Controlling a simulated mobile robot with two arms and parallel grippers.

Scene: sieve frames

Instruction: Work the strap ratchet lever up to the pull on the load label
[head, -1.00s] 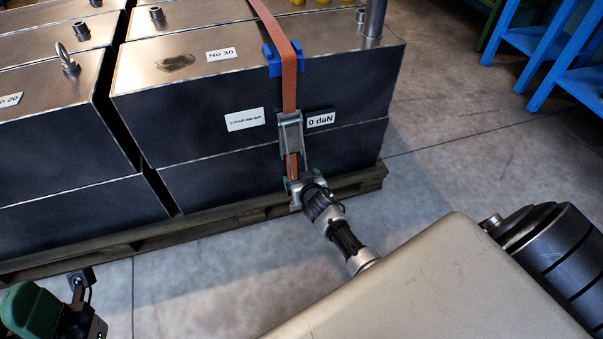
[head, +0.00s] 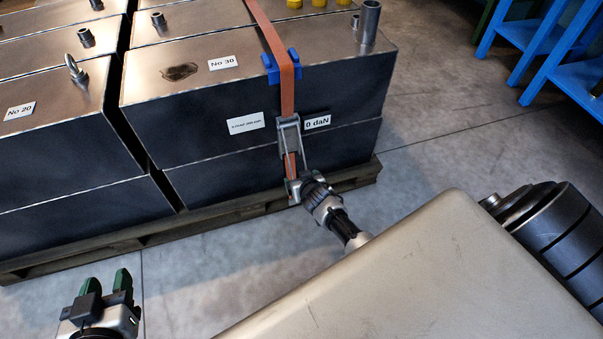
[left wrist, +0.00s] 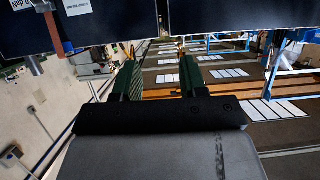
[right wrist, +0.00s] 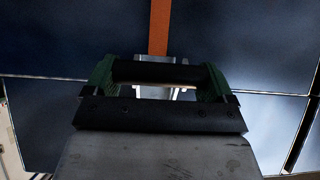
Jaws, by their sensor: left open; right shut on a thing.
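The strap ratchet (head: 289,132) is a grey metal buckle on the orange strap (head: 287,92), against the front of the dark block. Its lever hangs downward, and its black grip bar (right wrist: 155,72) lies between the green fingers in the right wrist view. My right gripper (head: 294,187) is shut on the lever near the pallet, partly hiding its lower end. A white label (head: 317,122) right of the ratchet reads "0 daN". Another white label (head: 245,122) to its left has small print I cannot read surely. My left gripper (head: 106,282) is open and empty, away from the ratchet.
Metal-topped dark blocks (head: 235,142) stand on a wooden pallet (head: 232,208). A blue corner guard (head: 281,67) sits under the strap at the top edge. Blue racks (head: 545,45) stand at the upper right. The concrete floor (head: 430,145) between is clear.

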